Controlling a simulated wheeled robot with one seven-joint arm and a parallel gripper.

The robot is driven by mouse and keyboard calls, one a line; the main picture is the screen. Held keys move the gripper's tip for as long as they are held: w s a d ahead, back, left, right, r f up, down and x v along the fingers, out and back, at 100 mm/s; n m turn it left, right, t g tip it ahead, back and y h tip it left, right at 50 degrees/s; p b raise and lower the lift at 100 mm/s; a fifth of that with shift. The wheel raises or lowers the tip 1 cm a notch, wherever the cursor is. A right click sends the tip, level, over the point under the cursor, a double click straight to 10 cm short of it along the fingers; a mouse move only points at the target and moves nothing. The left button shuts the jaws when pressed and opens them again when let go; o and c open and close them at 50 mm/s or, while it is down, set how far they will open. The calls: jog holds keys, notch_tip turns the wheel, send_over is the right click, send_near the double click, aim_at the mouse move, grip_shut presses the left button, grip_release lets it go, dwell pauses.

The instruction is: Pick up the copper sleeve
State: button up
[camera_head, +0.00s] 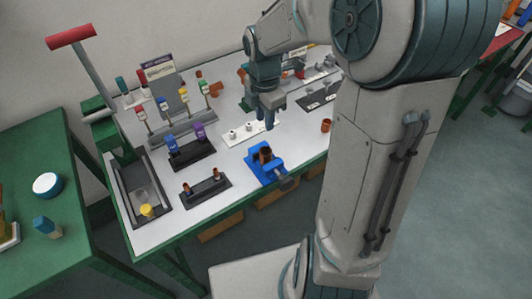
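Several copper-coloured cylindrical pieces are in view, and I cannot tell which is the copper sleeve. One copper piece (265,154) stands in the blue vise (268,171) at the table's front edge. Another copper piece (326,125) stands alone on the white table to the right. Two small copper-topped pieces sit in a dark rack (206,187) to the left. My gripper (269,124) points down above and behind the blue vise, apart from the copper piece in it. Its fingers are too small to show any gap or grip.
A white plate with small fittings (237,137) lies beside my gripper. A dark holder with blue and purple items (190,153) stands to the left. A grey tray (137,193) is at the left end. My arm hides the table's right part.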

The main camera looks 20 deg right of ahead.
send_over(262, 147)
jog(key=f, duration=0.6)
jog(key=shift+s+d+f, duration=0.1)
jog(key=shift+s+d, duration=0.2)
jog(key=shift+d, duration=0.05)
jog(key=f, duration=0.4)
jog(key=shift+w+a, duration=0.3)
jog(key=shift+a, duration=0.05)
jog(key=shift+f, duration=0.6)
grip_shut()
